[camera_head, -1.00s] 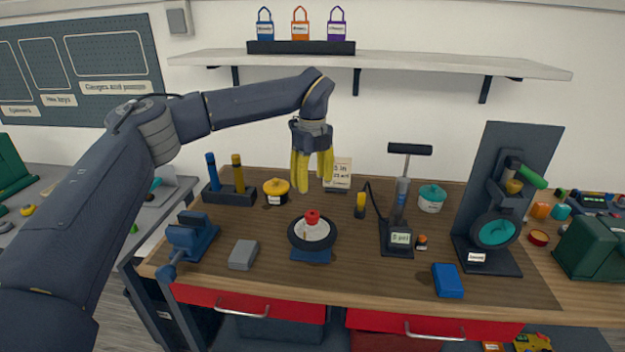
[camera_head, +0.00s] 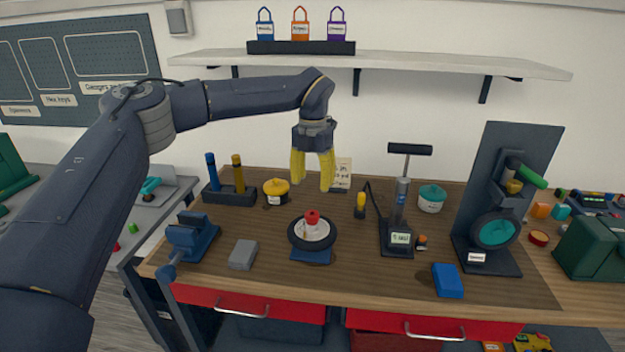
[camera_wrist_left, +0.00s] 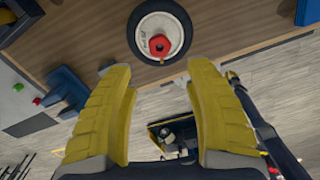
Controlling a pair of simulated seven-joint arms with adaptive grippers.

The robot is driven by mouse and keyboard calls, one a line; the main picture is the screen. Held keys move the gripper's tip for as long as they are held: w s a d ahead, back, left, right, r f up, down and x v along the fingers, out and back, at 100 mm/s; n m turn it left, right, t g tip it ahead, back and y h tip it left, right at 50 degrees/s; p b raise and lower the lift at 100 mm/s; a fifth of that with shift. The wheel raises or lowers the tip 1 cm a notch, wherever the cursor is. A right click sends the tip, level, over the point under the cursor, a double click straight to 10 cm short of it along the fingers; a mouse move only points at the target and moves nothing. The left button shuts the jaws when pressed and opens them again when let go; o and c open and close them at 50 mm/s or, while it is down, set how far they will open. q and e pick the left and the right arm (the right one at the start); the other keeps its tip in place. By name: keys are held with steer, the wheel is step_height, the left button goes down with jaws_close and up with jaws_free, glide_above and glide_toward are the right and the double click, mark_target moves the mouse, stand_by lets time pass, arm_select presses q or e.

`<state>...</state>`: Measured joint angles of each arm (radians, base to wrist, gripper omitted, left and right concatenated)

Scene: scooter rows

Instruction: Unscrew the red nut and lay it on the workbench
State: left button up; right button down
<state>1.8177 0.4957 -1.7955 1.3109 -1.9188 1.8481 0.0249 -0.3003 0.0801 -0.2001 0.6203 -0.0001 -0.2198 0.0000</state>
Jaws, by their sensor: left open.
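The red nut (camera_head: 312,217) sits at the centre of a small wheel (camera_head: 291,236), which lies flat on a blue stand (camera_head: 311,256) on the workbench (camera_head: 350,275). My left gripper (camera_head: 313,186) is open and empty, fingers pointing down, above and behind the wheel. In the left wrist view the nut (camera_wrist_left: 159,45) shows on the wheel (camera_wrist_left: 180,22) beyond the open yellow fingers (camera_wrist_left: 164,100). The nut and the fingers are apart. My right gripper is not in view.
A blue vise (camera_head: 193,238) and a grey block (camera_head: 243,255) stand left of the wheel. A pump (camera_head: 398,235) with a gauge stands to the right, with a blue block (camera_head: 447,281) nearer the front edge. Bare bench lies between them.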

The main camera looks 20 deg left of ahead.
arm_select(q)
steer(key=shift+m, duration=0.8)
steer(key=shift+o, duration=1.1)
steer(key=shift+r, duration=0.25)
step_height(320, 180, up, 4)
steer(key=n, duration=0.3)
glide_above(312, 216)
steer(key=w, duration=0.2)
steer(key=f+n, duration=0.1)
steer(key=f, duration=0.4)
steer(key=f+n, duration=0.1)
steer(key=f, duration=0.5)
steer(key=s+f+n, duration=0.1)
steer(key=f+n, duration=0.1)
steer(key=f, duration=0.4)
steer(key=shift+a, duration=0.1)
